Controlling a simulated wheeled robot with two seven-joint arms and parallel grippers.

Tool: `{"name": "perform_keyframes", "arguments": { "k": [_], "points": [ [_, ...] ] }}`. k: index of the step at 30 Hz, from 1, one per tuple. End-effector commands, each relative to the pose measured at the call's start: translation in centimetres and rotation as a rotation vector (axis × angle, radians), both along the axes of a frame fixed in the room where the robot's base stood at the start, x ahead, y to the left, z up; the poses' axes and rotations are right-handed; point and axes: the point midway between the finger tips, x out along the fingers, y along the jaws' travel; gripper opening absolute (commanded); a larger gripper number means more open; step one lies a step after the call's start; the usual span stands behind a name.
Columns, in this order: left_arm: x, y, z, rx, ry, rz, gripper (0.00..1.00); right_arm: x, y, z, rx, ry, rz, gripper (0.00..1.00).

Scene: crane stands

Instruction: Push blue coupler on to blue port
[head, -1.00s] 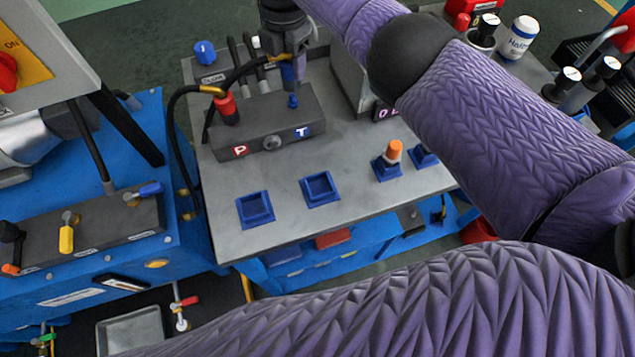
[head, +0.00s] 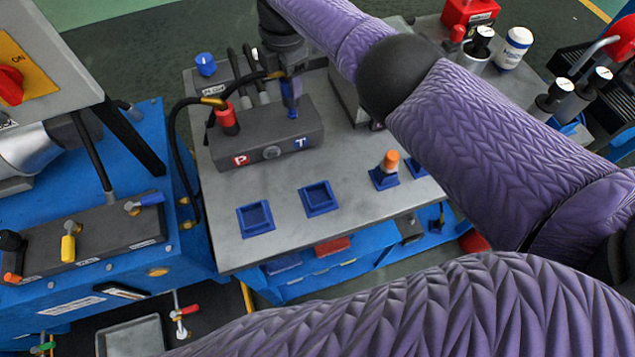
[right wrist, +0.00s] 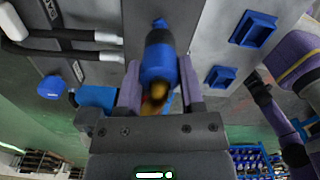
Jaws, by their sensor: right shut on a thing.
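The blue coupler (head: 290,90) hangs upright in my right gripper (head: 292,78), just above the blue port (head: 293,113) on the dark block, on the side marked T. In the right wrist view the blue coupler (right wrist: 160,58) lies between the two purple fingers, its brass-coloured end towards the camera. The blue port (right wrist: 159,23) shows just beyond its far end, roughly in line. I cannot tell whether the two touch. My right gripper is shut on the coupler. My left gripper does not show.
A red coupler (head: 228,120) stands on the block's P side, with black hoses nearby. A blue cap (head: 205,64) is at the back left. Empty blue square holders (head: 256,218) and an orange-topped part (head: 389,160) are in front. My purple arm covers the right side.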

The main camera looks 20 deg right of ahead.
Motion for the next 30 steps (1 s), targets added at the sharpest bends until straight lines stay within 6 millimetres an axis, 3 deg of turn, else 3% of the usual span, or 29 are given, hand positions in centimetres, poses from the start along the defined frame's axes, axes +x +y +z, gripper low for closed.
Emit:
{"name": "perform_keyframes", "arguments": {
  "k": [30],
  "points": [
    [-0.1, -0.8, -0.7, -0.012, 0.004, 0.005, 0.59, 0.0, 0.0, -1.2, 0.0, 0.0, -0.01, 0.0]
  ]
}}
